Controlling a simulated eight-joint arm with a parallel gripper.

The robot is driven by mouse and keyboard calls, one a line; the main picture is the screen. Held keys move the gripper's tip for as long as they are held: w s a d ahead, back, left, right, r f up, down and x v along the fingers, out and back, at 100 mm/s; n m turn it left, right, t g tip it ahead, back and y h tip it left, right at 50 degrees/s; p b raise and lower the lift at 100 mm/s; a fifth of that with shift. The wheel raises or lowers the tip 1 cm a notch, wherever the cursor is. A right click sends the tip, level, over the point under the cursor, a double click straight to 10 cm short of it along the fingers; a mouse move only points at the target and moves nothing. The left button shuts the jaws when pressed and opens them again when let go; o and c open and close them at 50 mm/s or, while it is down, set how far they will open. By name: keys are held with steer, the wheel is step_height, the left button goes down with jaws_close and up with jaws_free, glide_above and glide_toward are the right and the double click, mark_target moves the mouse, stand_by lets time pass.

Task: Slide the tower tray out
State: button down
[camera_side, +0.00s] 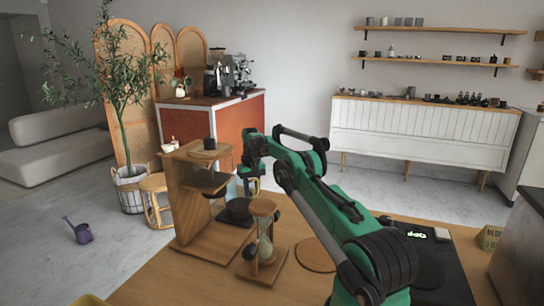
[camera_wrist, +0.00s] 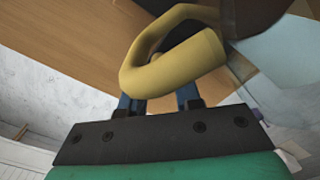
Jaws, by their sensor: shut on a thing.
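The wooden tower (camera_side: 185,205) stands on the table, with a small dark cup on top and a glass vessel partway up. A dark flat tray (camera_side: 226,216) shows low at its front, with a dark rounded vessel (camera_side: 238,208) over it. My gripper (camera_side: 250,180) is beside the tower's right side. In the wrist view my gripper's blue fingers (camera_wrist: 160,98) are shut on a yellow curved handle (camera_wrist: 178,62), which runs up to a dark part at the top. I cannot tell whether this handle belongs to the tray or the vessel. My arm and the fingers hide part of the contact.
A wooden-framed hourglass (camera_side: 264,240) stands just in front of the tower, close to my arm. A round wooden disc (camera_side: 316,255) lies to its right. A black mat with a lit scale (camera_side: 425,236) is at the right. The front left table is mostly bare.

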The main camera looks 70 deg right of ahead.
steer(key=shift+d, duration=0.2)
steer(key=c, duration=0.6)
jaws_free()
steer(key=shift+s+r, duration=0.1)
steer(key=shift+r, duration=2.7)
steer(key=shift+a, duration=0.1)
